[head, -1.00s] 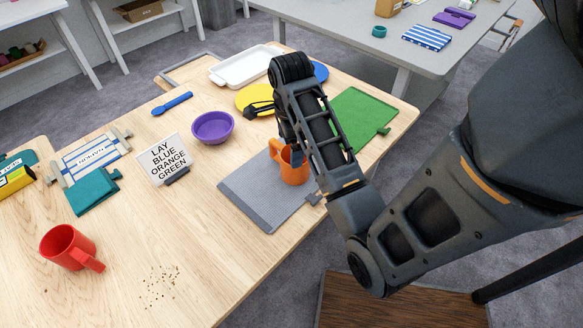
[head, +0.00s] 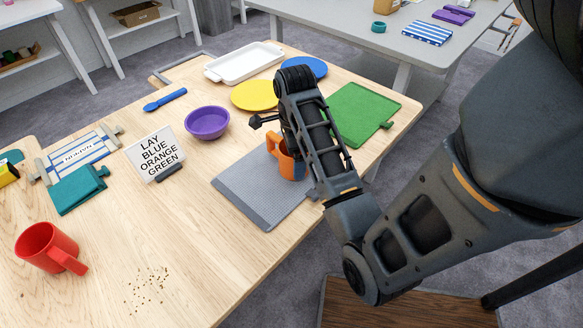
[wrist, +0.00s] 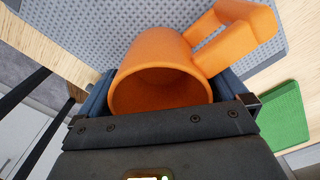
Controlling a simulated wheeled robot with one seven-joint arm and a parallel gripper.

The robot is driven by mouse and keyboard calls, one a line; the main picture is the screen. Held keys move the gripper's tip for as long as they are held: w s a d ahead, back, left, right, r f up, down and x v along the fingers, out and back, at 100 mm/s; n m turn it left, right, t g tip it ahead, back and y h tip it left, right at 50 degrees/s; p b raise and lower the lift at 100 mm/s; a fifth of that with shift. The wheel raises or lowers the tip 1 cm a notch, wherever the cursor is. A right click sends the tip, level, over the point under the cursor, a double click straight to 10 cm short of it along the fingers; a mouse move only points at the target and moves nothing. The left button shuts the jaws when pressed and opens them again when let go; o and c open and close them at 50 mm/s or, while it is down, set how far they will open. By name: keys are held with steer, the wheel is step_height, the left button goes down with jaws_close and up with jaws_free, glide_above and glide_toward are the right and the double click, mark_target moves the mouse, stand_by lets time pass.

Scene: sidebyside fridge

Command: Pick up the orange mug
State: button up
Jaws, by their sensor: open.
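The orange mug (head: 299,171) stands on the grey ribbed mat (head: 240,190), partly hidden by my gripper and forearm in the head view. Its handle points to the back left there. My gripper (head: 287,160) is down at the mug, with a blue finger in front of its side. In the wrist view the mug (wrist: 160,75) lies between the two blue fingers of my gripper (wrist: 160,88), its opening facing the camera and its handle at the upper right. The jaws are open; whether either finger touches the mug I cannot tell.
A green mat (head: 362,113) lies to the right, and yellow (head: 255,95) and blue (head: 310,67) plates behind. A purple bowl (head: 207,122) and a sign (head: 158,155) stand left of the mat. A red mug (head: 47,246) is at the front left, near scattered crumbs (head: 148,288).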

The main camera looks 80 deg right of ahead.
steer(key=shift+f, duration=0.4)
steer(key=shift+c, duration=0.4)
steer(key=c, duration=0.9)
steer(key=shift+r, duration=0.1)
